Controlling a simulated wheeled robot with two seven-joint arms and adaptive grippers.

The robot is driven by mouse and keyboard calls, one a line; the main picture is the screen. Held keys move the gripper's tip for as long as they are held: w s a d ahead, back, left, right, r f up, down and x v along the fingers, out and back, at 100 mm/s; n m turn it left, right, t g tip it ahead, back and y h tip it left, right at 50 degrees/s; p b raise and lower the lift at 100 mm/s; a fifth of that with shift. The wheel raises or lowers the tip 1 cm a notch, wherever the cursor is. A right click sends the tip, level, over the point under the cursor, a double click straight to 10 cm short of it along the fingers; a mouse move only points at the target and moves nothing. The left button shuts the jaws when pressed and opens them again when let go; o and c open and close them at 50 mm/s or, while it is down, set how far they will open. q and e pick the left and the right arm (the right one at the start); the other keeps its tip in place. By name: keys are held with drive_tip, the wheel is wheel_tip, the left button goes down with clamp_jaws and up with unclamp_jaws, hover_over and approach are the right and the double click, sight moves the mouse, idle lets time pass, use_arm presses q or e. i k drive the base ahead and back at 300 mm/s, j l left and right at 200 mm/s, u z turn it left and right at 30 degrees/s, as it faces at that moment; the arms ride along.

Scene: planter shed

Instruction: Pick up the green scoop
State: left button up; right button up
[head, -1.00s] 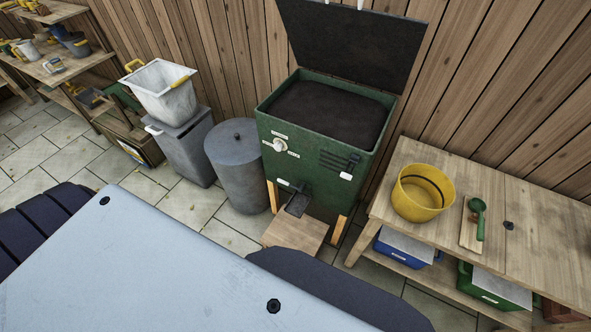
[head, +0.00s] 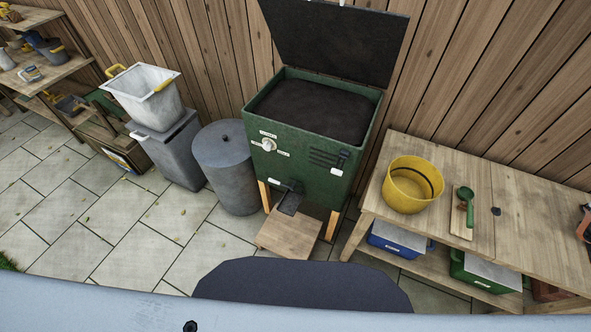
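The green scoop (head: 467,196) is on a small wooden board (head: 461,228) on top of the wooden workbench (head: 528,240) at the right of the head view. It lies just right of a yellow bucket (head: 413,185). Neither of my grippers is in the head view. Only parts of my own body show along the bottom edge, well apart from the scoop.
A green soil bin (head: 312,170) with its lid raised stands left of the bench, with a wooden step (head: 289,232) before it. A grey drum (head: 226,168) and a lidded grey bin (head: 168,150) stand further left. The paved floor (head: 120,225) at left is clear.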

sight(467, 194)
drive_tip(key=z, duration=1.15)
